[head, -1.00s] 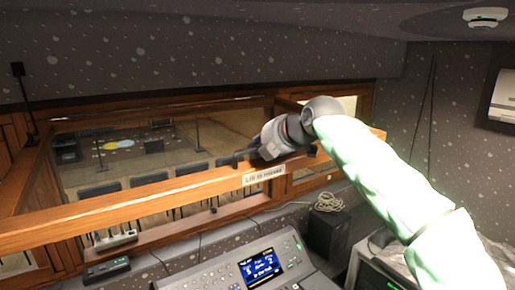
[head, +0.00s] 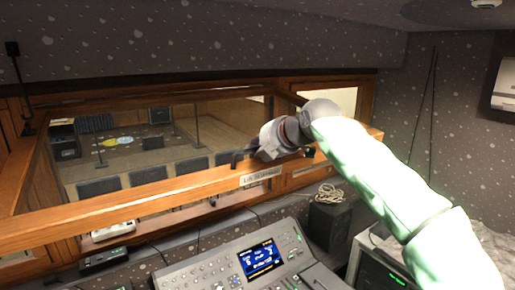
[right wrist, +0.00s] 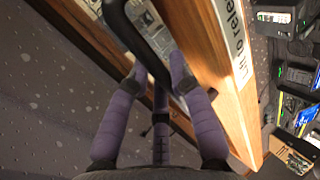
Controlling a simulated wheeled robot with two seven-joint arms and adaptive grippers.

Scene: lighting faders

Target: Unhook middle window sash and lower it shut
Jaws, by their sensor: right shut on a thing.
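The middle window sash is a wood-framed glass panel standing out from the window wall, its lower rail (head: 130,198) crossing the head view. A white label (head: 262,178) is on the rail; in the right wrist view it partly reads "Lift to rele…" (right wrist: 236,45). My right gripper (head: 240,158) is at the rail, just left of and above the label. In the right wrist view my right gripper (right wrist: 158,75) is shut on a black bar handle (right wrist: 118,22) beside the wood rail. I cannot tell a hook for the sash clearly. My left gripper is out of view.
A mixing console (head: 225,268) with a lit screen stands below the rail. A dark speaker (head: 327,222) with a coiled cable is to its right. Small boxes (head: 103,260) lie near the sill at left. My right arm spans the right side.

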